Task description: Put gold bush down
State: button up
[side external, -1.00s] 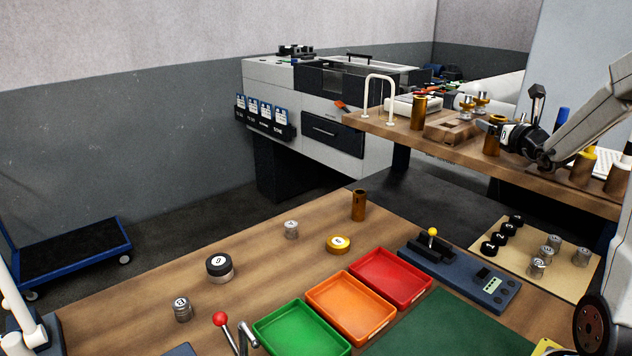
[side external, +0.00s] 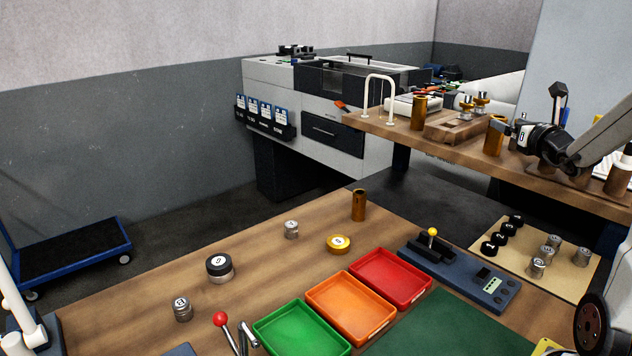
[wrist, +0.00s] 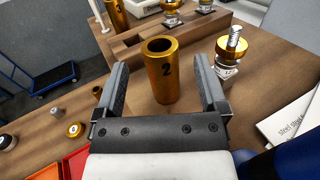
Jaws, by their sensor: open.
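My gripper (wrist: 160,68) is open, with one finger on each side of the bush and a visible gap at both sides. In the side view the bush (side external: 494,138) stands near the shelf's front edge, with my gripper (side external: 514,130) just to its right.
A wooden block (side external: 455,125) with gauges stands left of the bush. Another gold bush (side external: 419,112) stands beyond it. A gold-topped gauge (wrist: 232,50) is close to my right finger. A brown bush (side external: 358,205) and coloured trays (side external: 390,278) are on the lower bench.

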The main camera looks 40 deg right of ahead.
jog(key=shift+r, duration=2.9)
jog(key=shift+f, duration=0.1)
jog(key=w+a+f+n+g+y, duration=0.3)
jog(key=a+f+n+y, duration=0.2)
jog(key=a+f+n, duration=0.4)
jog(key=w+a+f+n+g+y, duration=0.3)
jog(key=a+f+n+y, duration=0.4)
jog(key=a, duration=0.4)
jog(key=s+a+f+n+g+h, duration=0.1)
jog(key=s+a+f+n+g, duration=0.2)
jog(key=n, duration=1)
jog(key=s+a+f+n+g+h, duration=0.2)
jog(key=s+a+f+n+g, duration=0.2)
jog(key=a+f+n, duration=0.6)
jog(key=shift+s+a+n, duration=0.35)
jog(key=shift+s+n, duration=0.1)
jog(key=shift+n, duration=1.05)
